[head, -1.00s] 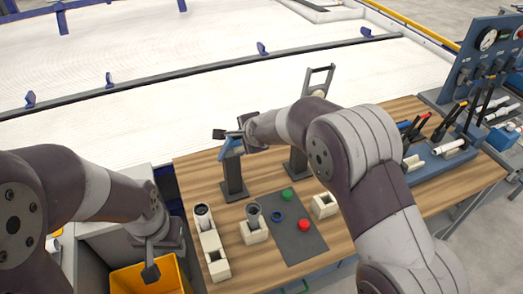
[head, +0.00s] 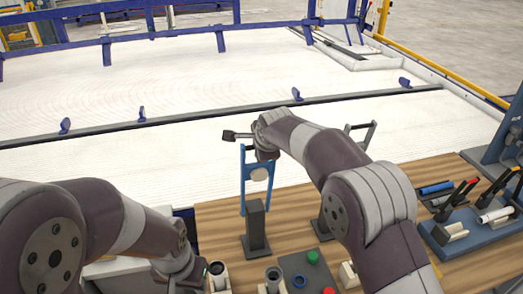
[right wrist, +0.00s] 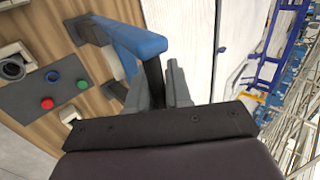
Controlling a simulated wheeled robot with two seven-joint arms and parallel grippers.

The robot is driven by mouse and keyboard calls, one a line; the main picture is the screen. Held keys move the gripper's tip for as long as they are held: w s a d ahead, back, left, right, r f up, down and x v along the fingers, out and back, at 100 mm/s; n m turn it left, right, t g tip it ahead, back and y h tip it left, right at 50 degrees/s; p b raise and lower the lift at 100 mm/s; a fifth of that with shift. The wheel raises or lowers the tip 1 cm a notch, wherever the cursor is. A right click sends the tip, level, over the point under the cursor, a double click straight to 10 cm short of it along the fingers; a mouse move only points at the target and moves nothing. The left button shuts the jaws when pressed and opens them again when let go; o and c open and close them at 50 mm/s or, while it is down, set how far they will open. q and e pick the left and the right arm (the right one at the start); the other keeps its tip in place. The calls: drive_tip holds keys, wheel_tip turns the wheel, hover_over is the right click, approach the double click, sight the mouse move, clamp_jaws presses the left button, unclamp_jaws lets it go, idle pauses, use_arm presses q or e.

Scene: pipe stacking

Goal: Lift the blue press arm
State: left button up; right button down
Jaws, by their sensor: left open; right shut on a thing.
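The blue press arm (head: 243,172) stands raised and roughly upright above a dark post (head: 255,226). A pale round part (head: 259,174) shows inside its frame. My right gripper (head: 260,149) is shut on the arm's upper end, and the forearm covers part of the hold.
Pale blocks with dark sockets (head: 272,280) and a grey pad with a green button (head: 312,257) lie near the front of the wooden table (head: 217,217). A blue tool rack (head: 445,240) is at the right. My right arm covers the second press partly.

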drive_tip(key=shift+a+f, duration=0.1)
drive_tip(key=shift+f, duration=0.1)
drive_tip(key=c, duration=1.1)
unclamp_jaws()
drive_tip(key=shift+c, duration=0.2)
drive_tip(key=shift+w+a, duration=0.15)
drive_tip(key=shift+a, duration=0.05)
drive_tip(key=shift+r, duration=0.2)
drive_tip(key=b+v, duration=0.5)
drive_tip(key=v, duration=0.7)
drive_tip(key=shift+s, duration=0.2)
